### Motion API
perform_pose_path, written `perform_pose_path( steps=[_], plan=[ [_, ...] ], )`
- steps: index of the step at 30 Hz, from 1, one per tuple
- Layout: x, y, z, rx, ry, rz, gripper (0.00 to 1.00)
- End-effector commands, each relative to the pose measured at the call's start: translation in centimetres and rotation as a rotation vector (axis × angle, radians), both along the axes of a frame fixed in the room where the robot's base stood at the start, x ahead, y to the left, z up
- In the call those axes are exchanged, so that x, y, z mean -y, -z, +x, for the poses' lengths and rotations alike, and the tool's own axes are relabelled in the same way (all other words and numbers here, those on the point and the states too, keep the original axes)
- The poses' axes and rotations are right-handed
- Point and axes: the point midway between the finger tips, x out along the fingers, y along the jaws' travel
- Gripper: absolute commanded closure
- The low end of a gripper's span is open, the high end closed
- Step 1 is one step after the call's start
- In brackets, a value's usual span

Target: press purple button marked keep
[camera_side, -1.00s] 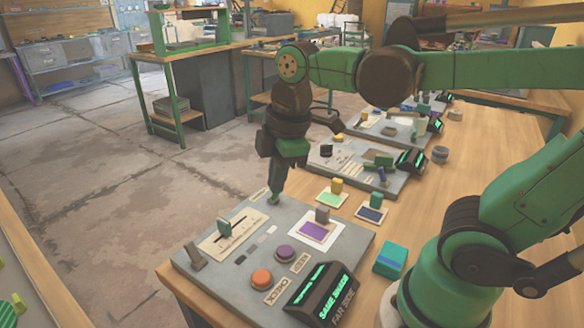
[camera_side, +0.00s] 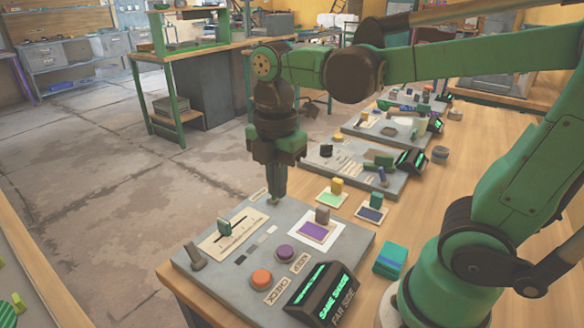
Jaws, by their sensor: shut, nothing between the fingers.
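The purple button (camera_side: 286,252) sits on the grey panel (camera_side: 222,282), with a label reading KEEP beside it. An orange button (camera_side: 262,278) is next to it, with a label reading CHECK. My gripper (camera_side: 277,200) is shut and empty, pointing down over the far edge of the panel, behind the purple button in this view. Its tips are close to the panel's far part; I cannot tell whether they touch it. The purple button is in full view and nothing covers it.
A slider (camera_side: 224,228) and lever (camera_side: 194,256) stand at left. A lit display (camera_side: 320,292) stands at the front. Green and blue tiles with blocks lie beyond the panel.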

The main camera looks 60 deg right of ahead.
Motion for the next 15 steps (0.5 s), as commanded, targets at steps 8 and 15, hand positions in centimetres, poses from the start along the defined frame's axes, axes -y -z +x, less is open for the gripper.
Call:
perform_pose_path(
  steps=[8,15],
  plan=[
    [0.0,4.6,0.0,0.000,0.001,0.000,1.00],
    [0.0,8.1,0.0,0.000,0.001,0.000,1.00]
  ],
)
